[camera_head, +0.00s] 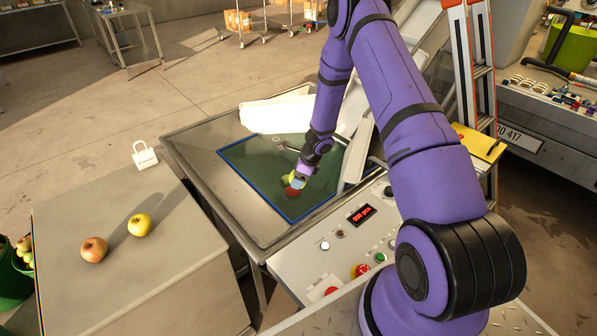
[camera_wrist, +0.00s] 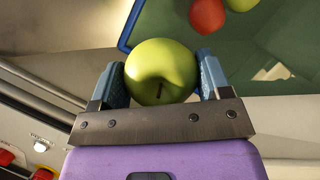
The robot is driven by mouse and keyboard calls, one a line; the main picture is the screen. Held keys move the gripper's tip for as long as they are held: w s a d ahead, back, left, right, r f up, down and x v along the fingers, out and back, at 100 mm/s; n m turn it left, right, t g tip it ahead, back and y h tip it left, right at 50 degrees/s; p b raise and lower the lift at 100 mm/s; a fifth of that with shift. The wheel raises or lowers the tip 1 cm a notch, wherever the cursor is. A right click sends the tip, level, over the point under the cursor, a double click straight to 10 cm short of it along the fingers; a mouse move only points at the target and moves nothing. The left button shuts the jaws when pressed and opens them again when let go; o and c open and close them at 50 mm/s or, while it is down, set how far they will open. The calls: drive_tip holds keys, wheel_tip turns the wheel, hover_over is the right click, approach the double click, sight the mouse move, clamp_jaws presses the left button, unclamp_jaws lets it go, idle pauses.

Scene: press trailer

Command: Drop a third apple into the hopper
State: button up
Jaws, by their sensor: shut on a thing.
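My gripper (camera_wrist: 160,82) is shut on a yellow-green apple (camera_wrist: 161,70), held between its two blue fingers in the wrist view. In the head view my gripper (camera_head: 300,177) is over the hopper, a green-floored area with a blue rim (camera_head: 252,190). A red apple (camera_wrist: 207,15) and part of another yellow-green apple (camera_wrist: 241,3) lie on the green floor in the wrist view. The red apple also shows just below my gripper in the head view (camera_head: 292,191). The gap between the held apple and the floor is hard to judge.
A reddish apple (camera_head: 94,249) and a yellow apple (camera_head: 139,224) stand on the grey cabinet (camera_head: 120,285) at left. A button panel (camera_head: 345,240) with a red display lies in front of the hopper. A ladder (camera_head: 470,80) stands behind, at right.

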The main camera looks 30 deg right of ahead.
drive_tip(key=shift+f, duration=0.25)
drive_tip(key=o, duration=1.1)
drive_tip(key=shift+c, duration=0.2)
drive_tip(key=v, duration=1)
drive_tip(key=shift+r, duration=0.4)
drive_tip(key=shift+s, duration=0.1)
